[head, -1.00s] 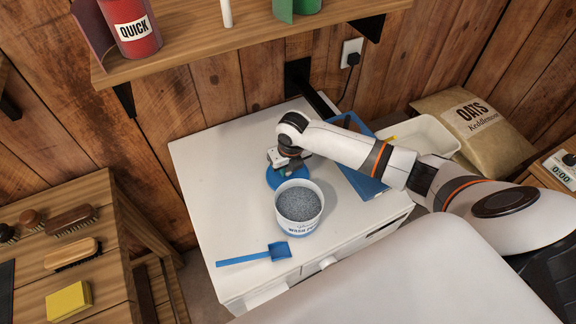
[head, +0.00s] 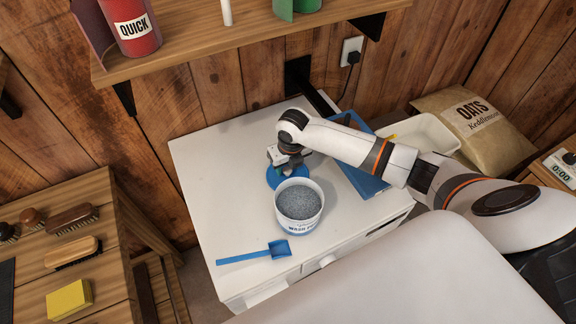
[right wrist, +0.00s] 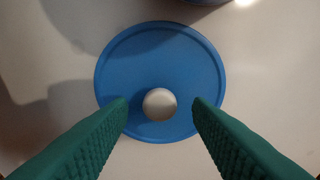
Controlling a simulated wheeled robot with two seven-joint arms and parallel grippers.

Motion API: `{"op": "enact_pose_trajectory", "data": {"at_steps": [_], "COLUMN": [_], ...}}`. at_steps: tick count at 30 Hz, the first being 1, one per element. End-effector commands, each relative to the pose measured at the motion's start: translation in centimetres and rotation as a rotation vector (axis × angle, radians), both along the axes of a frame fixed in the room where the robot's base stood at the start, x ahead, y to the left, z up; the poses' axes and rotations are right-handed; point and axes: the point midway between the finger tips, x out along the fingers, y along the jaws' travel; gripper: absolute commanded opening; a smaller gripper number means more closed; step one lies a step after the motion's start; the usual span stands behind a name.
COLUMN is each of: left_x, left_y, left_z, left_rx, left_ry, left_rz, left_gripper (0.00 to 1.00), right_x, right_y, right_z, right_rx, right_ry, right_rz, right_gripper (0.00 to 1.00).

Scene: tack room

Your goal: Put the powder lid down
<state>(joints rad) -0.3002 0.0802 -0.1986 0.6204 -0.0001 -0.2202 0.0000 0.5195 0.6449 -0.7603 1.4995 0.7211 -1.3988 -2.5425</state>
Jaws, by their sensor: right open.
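The powder lid (head: 273,178) is a blue disc lying on the white cabinet top, just behind the powder tub. In the right wrist view the lid (right wrist: 150,65) shows from above with a pale round knob (right wrist: 160,104) on it. My right gripper (right wrist: 160,104) is open, its green fingers on either side of the knob with gaps to it. In the head view my right gripper (head: 290,165) is over the lid and hides part of it. The open white tub (head: 299,204) is full of grey powder. My left gripper is not in view.
A blue scoop (head: 257,253) lies on the cabinet top (head: 217,165) at the front left. A blue box or book (head: 366,182) lies at the right under my arm. A wooden shelf (head: 190,52) hangs above the back. The cabinet's left part is clear.

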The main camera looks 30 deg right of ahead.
Motion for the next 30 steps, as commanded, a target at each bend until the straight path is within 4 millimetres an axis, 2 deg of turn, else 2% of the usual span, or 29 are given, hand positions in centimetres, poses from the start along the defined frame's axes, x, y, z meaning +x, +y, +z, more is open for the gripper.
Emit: {"op": "enact_pose_trajectory", "data": {"at_steps": [9, 15, 21, 30], "left_x": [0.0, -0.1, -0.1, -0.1], "left_y": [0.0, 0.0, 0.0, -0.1], "left_z": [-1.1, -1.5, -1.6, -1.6], "left_rx": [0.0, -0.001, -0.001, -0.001], "left_ry": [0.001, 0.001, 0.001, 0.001], "left_rz": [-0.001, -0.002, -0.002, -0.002], "left_gripper": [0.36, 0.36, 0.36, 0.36], "right_x": [-0.9, -1.4, -1.7, -1.7], "right_y": [0.0, 0.1, 0.1, 0.1], "right_z": [6.7, 10.1, 11.4, 11.5], "right_rx": [-0.001, 0.0, 0.0, 0.0], "right_ry": [-0.007, -0.004, -0.001, -0.001], "right_rz": [0.003, 0.001, 0.0, 0.0], "right_gripper": [0.46, 0.46, 0.46, 0.46]}}
